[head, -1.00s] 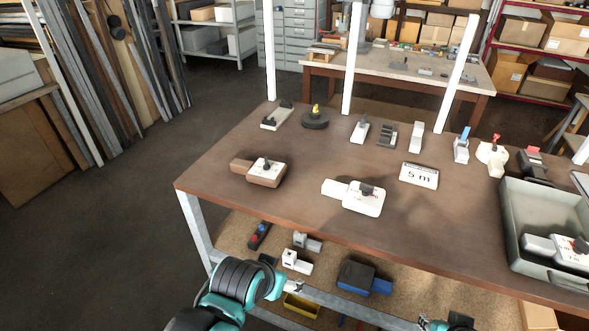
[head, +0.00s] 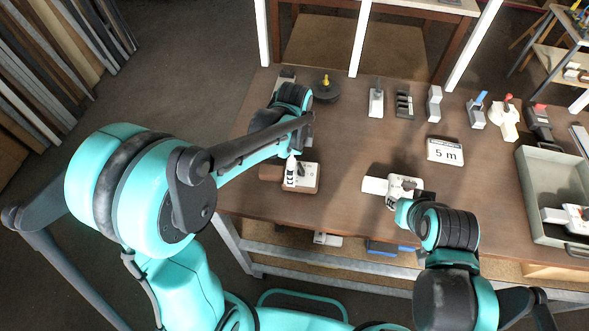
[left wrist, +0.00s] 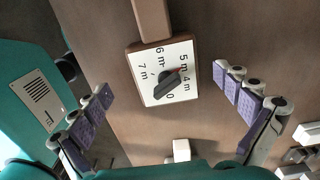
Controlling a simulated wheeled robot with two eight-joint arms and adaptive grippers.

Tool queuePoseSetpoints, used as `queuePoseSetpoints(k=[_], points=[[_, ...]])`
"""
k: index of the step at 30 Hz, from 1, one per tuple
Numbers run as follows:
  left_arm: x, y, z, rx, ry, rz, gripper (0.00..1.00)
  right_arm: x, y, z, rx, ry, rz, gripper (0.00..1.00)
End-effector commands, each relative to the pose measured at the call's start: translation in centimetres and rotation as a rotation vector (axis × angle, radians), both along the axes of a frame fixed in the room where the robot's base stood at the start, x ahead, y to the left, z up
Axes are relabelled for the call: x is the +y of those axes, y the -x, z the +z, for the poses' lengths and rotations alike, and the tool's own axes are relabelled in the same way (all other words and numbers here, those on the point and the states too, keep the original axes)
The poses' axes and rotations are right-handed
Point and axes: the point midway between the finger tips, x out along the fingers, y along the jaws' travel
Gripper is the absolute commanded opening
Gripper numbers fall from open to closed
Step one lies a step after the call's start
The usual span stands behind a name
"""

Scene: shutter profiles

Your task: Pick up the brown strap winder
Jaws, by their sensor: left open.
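The brown strap winder (head: 270,172) lies near the table's front left edge, with a white face. In the left wrist view the brown strap winder (left wrist: 151,20) shows a numbered dial and a dark knob. My left gripper (left wrist: 163,86) is open, its purple-padded fingers apart on either side of the dial, not touching it. In the head view my left gripper (head: 292,168) is over the winder and partly hides it. My right gripper (head: 393,202) is at the white strap winder (head: 375,186) and covers part of it; its jaws are too small to read.
A grey tray (head: 532,190) is at the right. Several small tools and a dark round base (head: 326,92) with a yellow top line the back. White posts rise behind the table. Bare tabletop lies between the winders.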

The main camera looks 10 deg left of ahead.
Motion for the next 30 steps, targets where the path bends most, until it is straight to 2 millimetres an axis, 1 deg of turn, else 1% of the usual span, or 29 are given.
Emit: queuePoseSetpoints(k=[1,10,13,19,20,21,23,24,25,26,30], points=[[0.0,-0.1,-0.7,-0.001,0.0,0.001,1.0,0.0,0.0,-0.2,0.0,0.0,0.0,0.28],[0.1,-0.5,-5.0,-0.002,0.0,0.002,1.0,0.0,0.0,-0.6,0.0,0.0,0.0,0.28],[0.1,-0.4,-5.6,-0.002,0.0,0.003,1.0,0.0,0.0,-0.6,0.0,0.0,0.0,0.28],[0.1,-0.4,-5.6,-0.002,0.0,0.003,1.0,0.0,0.0,-0.6,0.0,0.0,0.0,0.28],[0.1,-0.4,-5.6,-0.002,0.0,0.003,0.97,0.0,0.0,-0.6,0.0,0.0,0.0,0.28],[0.1,-0.4,-5.6,-0.002,0.0,0.003,0.87,0.0,0.0,-0.6,0.0,0.0,0.0,0.28],[0.1,-0.4,-5.6,-0.002,0.0,0.003,0.71,0.0,0.0,-0.6,0.0,0.0,0.0,0.28],[0.1,-0.4,-5.6,-0.002,0.0,0.003,0.6,0.0,0.0,-0.6,0.0,0.0,0.0,0.28],[0.1,-0.4,-5.6,-0.002,0.0,0.003,0.53,0.0,0.0,-0.6,0.0,0.0,0.0,0.28],[0.1,-0.4,-5.6,-0.002,0.0,0.003,0.47,0.0,0.0,-0.6,0.0,0.0,0.0,0.28],[0.1,-0.4,-5.6,-0.002,0.0,0.003,0.47,0.0,0.0,-0.6,0.0,0.0,0.0,0.28]])
